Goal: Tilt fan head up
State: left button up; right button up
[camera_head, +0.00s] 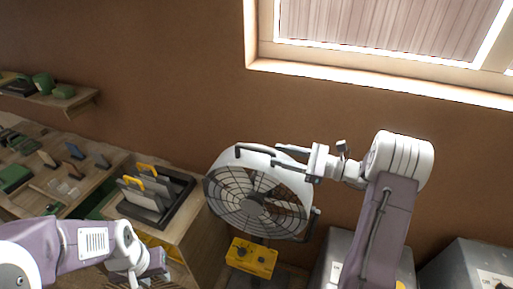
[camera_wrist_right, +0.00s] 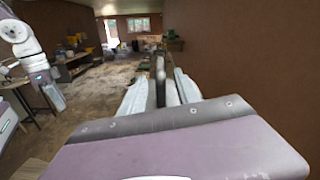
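The fan has a round white head (camera_head: 258,195) with a dark wire grille, in the middle of the head view. Its face is tilted somewhat upward, and a dark handle curves over its upper left rim. My right gripper (camera_head: 274,155) reaches in from the right at the fan's upper rim. Its two fingers are apart, one above the other, with the rim close to or between them; contact is unclear. The right wrist view shows its finger area (camera_wrist_right: 160,85) only edge-on. My left gripper (camera_head: 150,268) is low at the left, away from the fan; its fingertips are unclear.
A yellow box with knobs (camera_head: 252,257) stands below the fan. A wooden cabinet (camera_head: 200,240) with a dark tray of panels is to its left. A workbench (camera_head: 30,190) with tools and a wall shelf (camera_head: 60,100) stand further left. Grey metal boxes (camera_head: 470,268) stand at the lower right.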

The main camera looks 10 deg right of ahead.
jog(key=p, duration=0.3)
send_near(242, 146)
jog(key=x, duration=0.5)
jog(key=shift+w+d+f, duration=0.15)
jog(key=shift+w+f, duration=0.1)
jog(key=shift+w, duration=0.15)
jog(key=shift+w+a, duration=0.15)
jog(key=shift+a, duration=0.2)
jog(key=shift+s+d, duration=0.2)
jog(key=shift+d, duration=0.15)
grip_shut()
jog(key=shift+a, duration=0.1)
